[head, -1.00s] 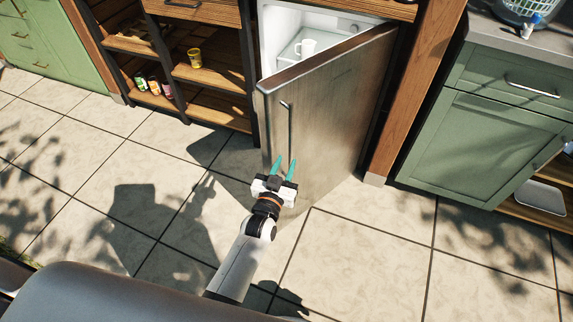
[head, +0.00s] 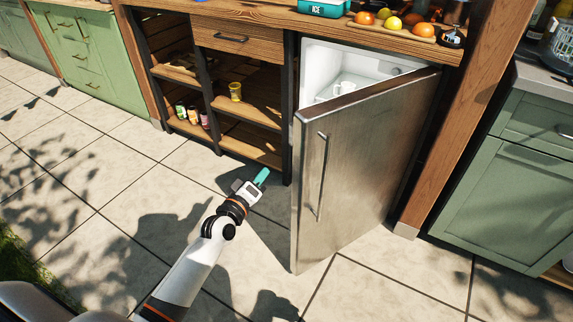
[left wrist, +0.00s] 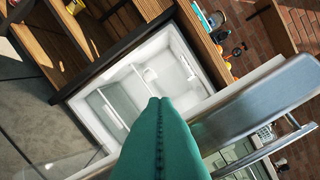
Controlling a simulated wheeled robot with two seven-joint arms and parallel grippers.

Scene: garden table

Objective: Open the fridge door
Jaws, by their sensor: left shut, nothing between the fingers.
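The fridge door (head: 350,165) is steel with a long vertical handle (head: 322,178), and it stands ajar in the head view. My left gripper (head: 262,177) has teal fingers and is shut and empty. It is to the left of the door's free edge, apart from the handle. In the left wrist view the shut fingers (left wrist: 158,135) point toward the open interior (left wrist: 150,80), with the door (left wrist: 235,100) to their right. My right gripper is not in view.
Tiled floor in front is clear.

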